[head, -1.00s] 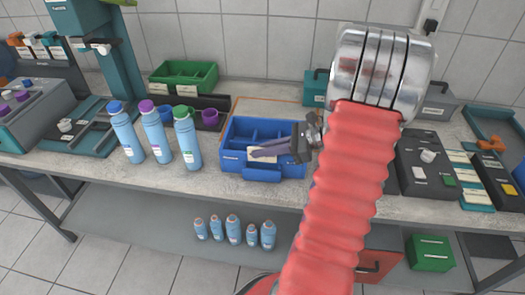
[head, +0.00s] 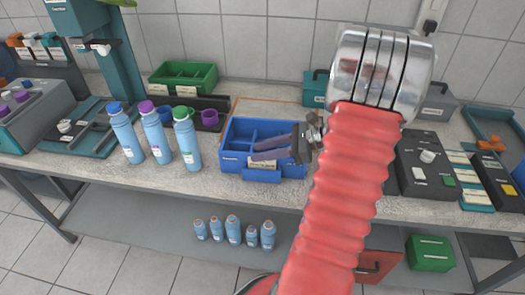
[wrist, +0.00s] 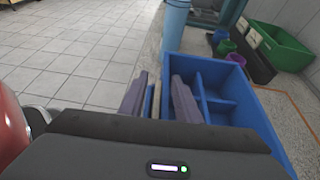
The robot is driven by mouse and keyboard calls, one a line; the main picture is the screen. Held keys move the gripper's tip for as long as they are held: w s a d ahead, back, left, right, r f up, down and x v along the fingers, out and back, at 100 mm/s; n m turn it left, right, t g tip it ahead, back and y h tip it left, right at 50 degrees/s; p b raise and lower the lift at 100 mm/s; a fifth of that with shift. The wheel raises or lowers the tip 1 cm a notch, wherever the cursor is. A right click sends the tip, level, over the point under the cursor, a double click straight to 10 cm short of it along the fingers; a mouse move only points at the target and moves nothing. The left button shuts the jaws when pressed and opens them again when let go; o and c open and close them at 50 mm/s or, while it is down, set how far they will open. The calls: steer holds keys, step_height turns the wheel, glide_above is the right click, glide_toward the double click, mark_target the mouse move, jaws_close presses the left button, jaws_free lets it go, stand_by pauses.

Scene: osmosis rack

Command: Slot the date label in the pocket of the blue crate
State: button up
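The blue crate (head: 232,145) stands on the bench with its compartments open upward, and its blue front pocket (head: 262,175) is on the near side. My gripper (head: 263,149) is at the crate's front, its two purple-grey fingers spread apart with blue showing between them. In the wrist view, the date label (wrist: 156,101) is a thin tan strip between the open fingers, touching neither. It stands upright between a narrow blue strip and the crate's near side, apparently in the pocket. Its lower part is hidden, so I cannot tell how deep it sits.
Three blue bottles (head: 157,132) stand left of the crate. A green bin (head: 183,76) and purple cup (head: 209,117) are behind. A dark device (head: 425,165) lies right of my arm. Several small bottles (head: 233,229) stand on the lower shelf.

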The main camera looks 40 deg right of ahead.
steer(key=v, duration=1.3)
steer(key=shift+s+d, duration=0.2)
steer(key=shift+s, duration=0.15)
stand_by(0.4)
steer(key=w+a+r+n+g+h, duration=0.15)
steer(key=a+n+g, duration=0.3)
steer(key=a, duration=0.55)
steer(key=w+a+r+n+g+h, duration=0.1)
steer(key=w+a+n+g, duration=0.2)
steer(key=a+n, duration=0.5)
steer(key=s+a+r+n+t+h, duration=0.1)
steer(key=s+a+r+n+h, duration=0.1)
steer(key=a+n, duration=0.5)
steer(key=s+a+r+n+t+h, duration=0.2)
steer(key=s+a+n+h, duration=0.1)
steer(key=a+n, duration=0.5)
steer(key=a+h, duration=0.1)
steer(key=a, duration=0.2)
